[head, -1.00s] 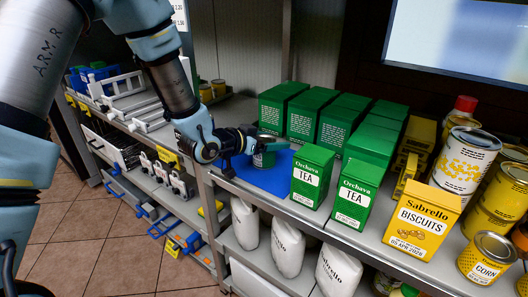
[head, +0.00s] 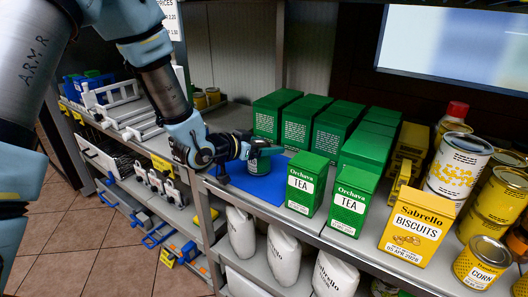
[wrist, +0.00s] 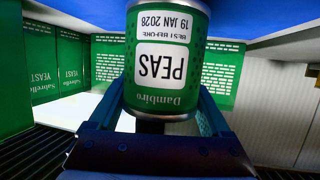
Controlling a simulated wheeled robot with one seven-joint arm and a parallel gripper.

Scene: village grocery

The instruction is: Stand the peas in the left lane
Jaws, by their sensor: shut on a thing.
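The peas can (head: 260,161), green with a white label, is in my gripper (head: 257,151) at the left end of the shelf. In the wrist view the can (wrist: 165,60) fills the middle, its PEAS label upside down in the picture, and my gripper (wrist: 152,125) is shut around it. A blue mat (head: 258,189) lies under the can, in the lane left of the tea boxes. The can looks upright. I cannot tell whether its base touches the mat.
Green tea boxes (head: 307,183) stand to the right of the mat, with taller green boxes (head: 275,117) behind. A yellow biscuits box (head: 418,226) and several cans, including corn (head: 480,263), are farther right. White bags (head: 285,250) stand on the shelf below.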

